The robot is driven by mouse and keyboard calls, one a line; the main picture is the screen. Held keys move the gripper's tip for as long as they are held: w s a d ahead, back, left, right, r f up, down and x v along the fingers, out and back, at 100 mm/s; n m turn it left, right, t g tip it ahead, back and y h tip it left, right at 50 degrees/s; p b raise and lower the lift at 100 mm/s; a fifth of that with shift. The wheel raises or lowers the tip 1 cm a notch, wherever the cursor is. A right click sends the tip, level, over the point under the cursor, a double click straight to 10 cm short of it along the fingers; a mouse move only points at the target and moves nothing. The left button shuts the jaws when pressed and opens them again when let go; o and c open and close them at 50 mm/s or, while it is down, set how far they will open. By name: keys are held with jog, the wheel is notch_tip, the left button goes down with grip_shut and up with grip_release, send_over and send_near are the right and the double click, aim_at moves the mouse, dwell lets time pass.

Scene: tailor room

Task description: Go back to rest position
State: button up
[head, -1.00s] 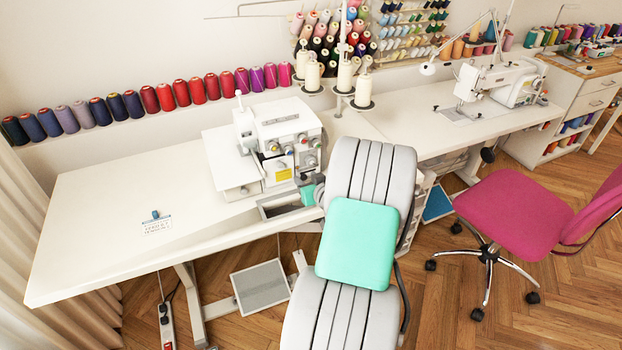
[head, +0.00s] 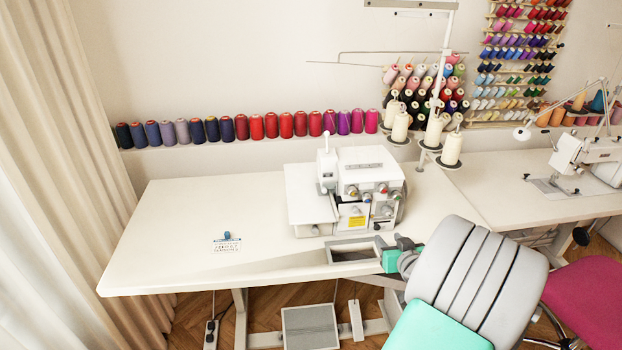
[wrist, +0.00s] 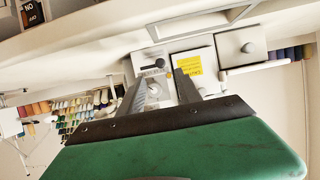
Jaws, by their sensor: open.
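My gripper shows in the wrist view (wrist: 160,76), with two dark fingers apart and nothing between them. Its fingers point toward the front of the white overlock machine (wrist: 178,68), which has a yellow label. In the head view, my arm reaches in from the lower right. The wrist end is at the table's front edge, just right of and below the overlock machine (head: 350,182). The fingertips cannot be made out there. Whether anything touches the machine or table cannot be told.
The white table (head: 190,205) has free room left of the machine, apart from a small blue spool (head: 227,235) by a printed label. Thread cones (head: 286,124) line the wall shelf. A sewing machine (head: 585,160) and a pink chair (head: 590,300) are at right.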

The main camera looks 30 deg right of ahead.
jog(key=w+a+y, duration=0.1)
jog(key=a, duration=0.1)
jog(key=w+a+n, duration=0.1)
jog(key=a, duration=0.1)
jog(key=w+a+r+n+y, duration=0.1)
jog(key=a, duration=0.1)
jog(key=shift+w+a+g+y+p, duration=0.3)
jog(key=shift+w+a+g, duration=0.05)
jog(key=shift+g, duration=0.05)
jog(key=w+a+r+n+g+y, duration=0.1)
jog(key=a+r+n+g+y, duration=0.15)
jog(key=a, duration=1.05)
jog(key=s+a+r+g+p, duration=0.1)
jog(key=s+a+r+g, duration=0.1)
jog(key=s+a, duration=0.4)
jog(key=s+a+r+g+p, duration=0.1)
jog(key=s+a+r+g, duration=0.2)
jog(key=s+a, duration=0.4)
jog(key=shift+a+r+g, duration=0.15)
jog(key=shift+a+g, duration=0.4)
jog(key=shift+a, duration=0.6)
jog(key=shift+w, duration=0.1)
jog(key=shift+c, duration=0.5)
